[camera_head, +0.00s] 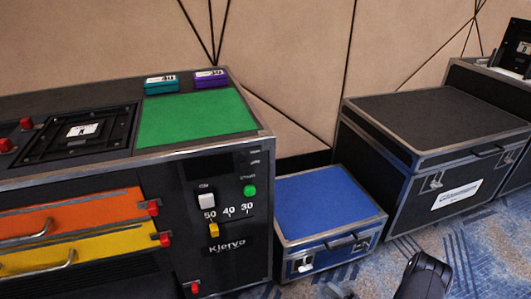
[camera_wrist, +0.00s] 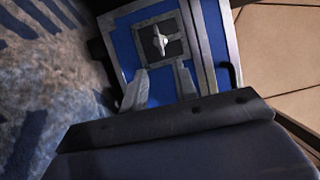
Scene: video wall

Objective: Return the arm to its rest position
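My gripper (camera_wrist: 161,69) shows in the wrist view as two grey fingers, apart from each other with nothing between them. Beyond the fingertips is the blue case (camera_wrist: 123,47) with a metal latch (camera_wrist: 160,42) in a dark plate. I cannot tell how far the fingertips are from it. In the camera_head view a dark part of my arm (camera_head: 425,277) stands low at the right, over the carpet. My fingers cannot be made out clearly there. The blue case (camera_head: 325,200) also shows in that view, left of my arm.
A control console (camera_head: 224,172) with a green panel (camera_head: 196,117), orange and yellow drawers fills the left. Teal (camera_head: 161,85) and purple (camera_head: 210,78) boxes stand on it. A large black case (camera_head: 432,120) is at the right. Patterned carpet (camera_head: 475,245) is open at lower right.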

